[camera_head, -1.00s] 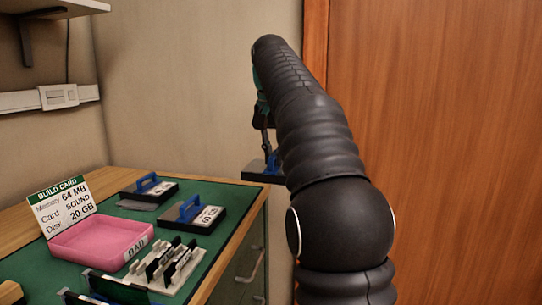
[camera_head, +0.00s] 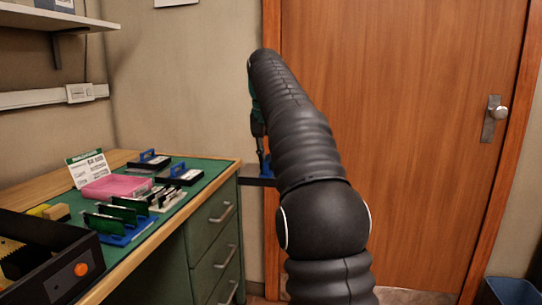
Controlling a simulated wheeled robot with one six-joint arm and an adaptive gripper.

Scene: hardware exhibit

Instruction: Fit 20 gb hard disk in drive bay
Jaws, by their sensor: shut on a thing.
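My gripper (camera_head: 264,160) is partly hidden behind my arm. It is shut on a dark drive with a blue handle (camera_head: 256,182), held in the air right of the bench. The drive's label is not visible, so I cannot tell its size. Two other drives with blue handles lie on the green mat: a rear one (camera_head: 146,165) and a front one (camera_head: 184,180). An open black case (camera_head: 52,258) with an orange button stands at the lower left. Its drive bay cannot be made out.
The bench's green mat (camera_head: 215,168) holds a build card (camera_head: 88,168), a pink tray (camera_head: 112,188) and racks of upright cards (camera_head: 118,222). Drawers (camera_head: 215,235) face right. A wooden door (camera_head: 410,120) stands behind; a blue bin (camera_head: 512,292) is at lower right.

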